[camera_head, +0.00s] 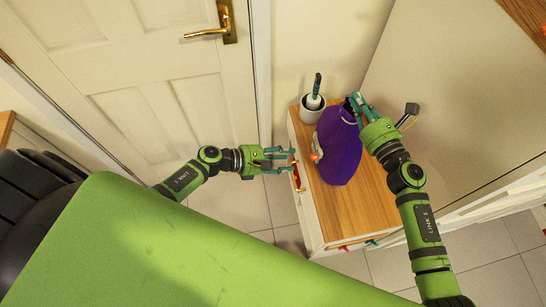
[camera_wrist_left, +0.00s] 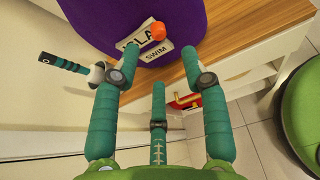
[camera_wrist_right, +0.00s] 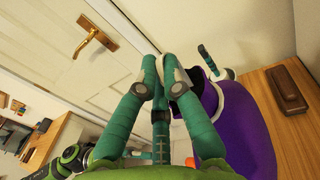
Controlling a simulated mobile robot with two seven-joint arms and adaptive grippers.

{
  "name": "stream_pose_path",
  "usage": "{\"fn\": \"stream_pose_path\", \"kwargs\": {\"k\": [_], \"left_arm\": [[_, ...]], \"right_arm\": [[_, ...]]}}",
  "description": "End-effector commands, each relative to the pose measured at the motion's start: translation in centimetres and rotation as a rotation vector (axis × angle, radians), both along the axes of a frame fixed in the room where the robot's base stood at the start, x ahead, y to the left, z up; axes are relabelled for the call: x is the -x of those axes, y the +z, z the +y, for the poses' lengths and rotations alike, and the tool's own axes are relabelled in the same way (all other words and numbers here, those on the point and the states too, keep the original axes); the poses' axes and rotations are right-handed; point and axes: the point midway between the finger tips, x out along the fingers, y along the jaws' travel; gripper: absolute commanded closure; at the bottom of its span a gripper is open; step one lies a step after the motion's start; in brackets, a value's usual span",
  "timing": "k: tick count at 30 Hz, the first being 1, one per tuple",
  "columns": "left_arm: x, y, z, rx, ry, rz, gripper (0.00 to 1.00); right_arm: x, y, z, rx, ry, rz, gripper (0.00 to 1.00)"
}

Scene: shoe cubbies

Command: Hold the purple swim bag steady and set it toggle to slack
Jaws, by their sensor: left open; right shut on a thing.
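The purple swim bag (camera_head: 340,150) stands on a wooden-topped cabinet (camera_head: 372,212). An orange toggle (camera_head: 315,157) is on its left side, by a white label, and it also shows in the left wrist view (camera_wrist_left: 158,31) in front of the label (camera_wrist_left: 150,50). My left gripper (camera_head: 287,160) is open and empty, left of the bag and apart from the toggle. My right gripper (camera_head: 356,100) is shut on the bag near its dark mouth at the top. In the right wrist view the bag (camera_wrist_right: 235,125) hangs beside the fingers; the exact grip is partly hidden.
A white pot (camera_head: 312,110) with a teal-handled brush stands behind the bag. A brown block (camera_wrist_right: 287,90) lies on the wood. A red and gold item (camera_head: 298,177) is at the cabinet's left edge. A door (camera_head: 150,100) is at the left; the front wood is clear.

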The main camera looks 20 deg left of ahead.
Motion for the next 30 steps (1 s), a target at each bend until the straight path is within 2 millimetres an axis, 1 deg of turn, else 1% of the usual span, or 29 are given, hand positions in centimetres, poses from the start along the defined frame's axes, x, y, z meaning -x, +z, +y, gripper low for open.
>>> {"fn": "stream_pose_path", "kwargs": {"k": [1,3,7,12,21,22,23,24,30], "left_arm": [[0.7,0.3,0.7,-0.001,-0.002,0.001,0.55],[1.2,0.7,1.6,-0.001,-0.001,0.001,0.55],[1.9,1.3,2.5,0.001,-0.001,0.0,0.55],[2.3,1.5,2.9,0.002,-0.002,0.0,0.55],[2.2,1.5,2.9,0.002,-0.001,0.0,0.55],[2.2,1.5,2.9,0.002,-0.001,0.0,0.55],[2.2,1.5,2.9,0.002,-0.001,-0.001,0.55],[2.2,1.5,2.9,0.002,-0.001,-0.001,0.55],[2.2,1.5,2.9,0.002,-0.001,-0.001,0.55]], "right_arm": [[0.1,-0.5,-0.1,0.004,-0.002,0.009,1.0],[0.1,-0.5,-0.1,0.004,-0.002,0.009,1.0],[0.1,-0.5,-0.1,0.004,-0.002,0.009,1.0],[0.1,-0.5,-0.1,0.004,-0.002,0.009,1.0],[0.1,-0.5,-0.1,0.004,-0.002,0.009,1.0],[0.1,-0.5,-0.1,0.004,-0.002,0.009,0.8],[0.1,-0.5,-0.1,0.003,-0.002,0.008,0.68],[0.1,-0.4,-0.1,0.004,-0.002,0.007,0.64],[0.0,-0.2,-0.1,0.002,-0.001,0.004,0.64]]}}
